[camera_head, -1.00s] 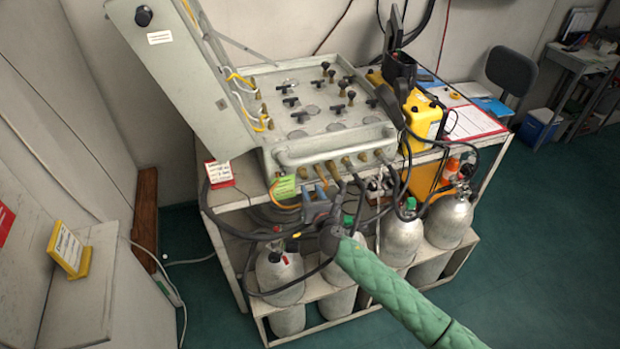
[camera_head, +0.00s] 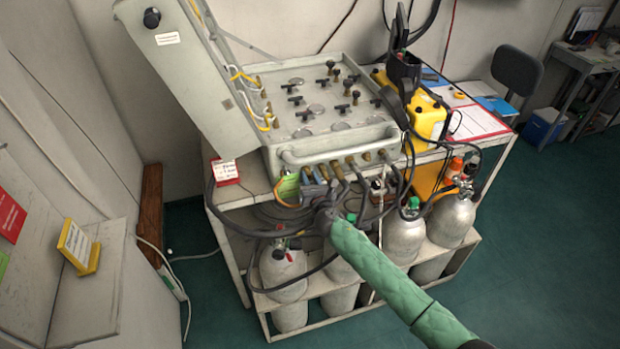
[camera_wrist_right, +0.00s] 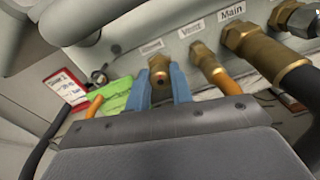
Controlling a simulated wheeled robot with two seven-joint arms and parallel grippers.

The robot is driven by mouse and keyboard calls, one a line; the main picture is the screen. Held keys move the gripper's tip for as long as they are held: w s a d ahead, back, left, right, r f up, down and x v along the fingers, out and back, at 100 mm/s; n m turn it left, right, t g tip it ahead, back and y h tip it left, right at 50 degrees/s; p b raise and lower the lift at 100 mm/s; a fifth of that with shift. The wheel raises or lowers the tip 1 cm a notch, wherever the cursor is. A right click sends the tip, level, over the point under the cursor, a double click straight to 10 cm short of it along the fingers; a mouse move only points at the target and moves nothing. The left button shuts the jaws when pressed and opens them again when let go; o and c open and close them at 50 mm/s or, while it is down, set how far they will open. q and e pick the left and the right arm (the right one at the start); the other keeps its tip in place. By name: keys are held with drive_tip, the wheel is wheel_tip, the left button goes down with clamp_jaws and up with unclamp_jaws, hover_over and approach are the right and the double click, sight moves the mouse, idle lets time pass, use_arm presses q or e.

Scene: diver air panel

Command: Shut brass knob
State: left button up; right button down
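The brass knob (camera_wrist_right: 159,68) sits at the left end of the row of brass fittings on the grey panel's front, under a small blurred white label (camera_wrist_right: 151,47). My right gripper (camera_wrist_right: 163,83) has its two blue fingers on either side of the knob, apart, with the tips beside it. I cannot tell whether they touch it. In the head view my right gripper (camera_head: 318,174) is at the panel's lower front edge, and the knob is hidden or too small to make out. My left gripper is not in view.
The grey panel box (camera_head: 330,125) stands on a bench with its lid open. Brass fittings with hoses, labelled Vent (camera_wrist_right: 205,62) and Main (camera_wrist_right: 262,50), are close to the right. A green tag (camera_wrist_right: 110,100) hangs at the left. Silver cylinders (camera_head: 284,268) stand below.

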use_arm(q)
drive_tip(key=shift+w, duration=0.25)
